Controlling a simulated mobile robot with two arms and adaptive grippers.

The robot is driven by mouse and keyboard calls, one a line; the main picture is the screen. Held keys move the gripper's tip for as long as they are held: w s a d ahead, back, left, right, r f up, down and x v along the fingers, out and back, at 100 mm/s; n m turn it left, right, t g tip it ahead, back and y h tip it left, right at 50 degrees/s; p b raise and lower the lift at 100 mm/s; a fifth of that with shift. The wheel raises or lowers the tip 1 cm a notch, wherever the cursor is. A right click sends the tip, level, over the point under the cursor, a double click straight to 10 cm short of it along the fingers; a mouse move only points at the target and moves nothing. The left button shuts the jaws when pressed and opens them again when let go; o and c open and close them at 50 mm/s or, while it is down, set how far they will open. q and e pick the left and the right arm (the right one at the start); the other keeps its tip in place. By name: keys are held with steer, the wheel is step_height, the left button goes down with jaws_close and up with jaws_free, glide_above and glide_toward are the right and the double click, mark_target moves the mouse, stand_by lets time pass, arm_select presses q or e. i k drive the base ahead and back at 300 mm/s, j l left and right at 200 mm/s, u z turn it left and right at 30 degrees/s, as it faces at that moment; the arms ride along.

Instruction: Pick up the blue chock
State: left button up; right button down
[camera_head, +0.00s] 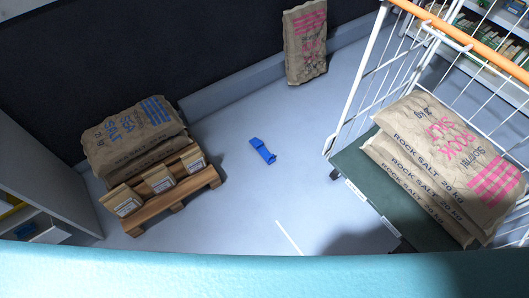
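The blue chock (262,150) lies on the grey floor near the middle of the head view, between the wooden pallet and the wheeled cart. It is small and nothing covers it. Neither of my grippers shows in this view, so their place and state are hidden.
A pallet (190,193) with salt sacks (133,135) stands on the left. A cart (352,170) with a green deck, white wire sides and stacked rock salt sacks (440,165) stands on the right. Another sack (306,42) leans at the back wall. Floor around the chock is clear.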

mark_target(262, 147)
steer(key=i+j+z, duration=0.1)
steer(key=z, duration=0.3)
steer(key=i+j+z, duration=0.2)
steer(key=z, duration=0.2)
steer(key=i, duration=0.1)
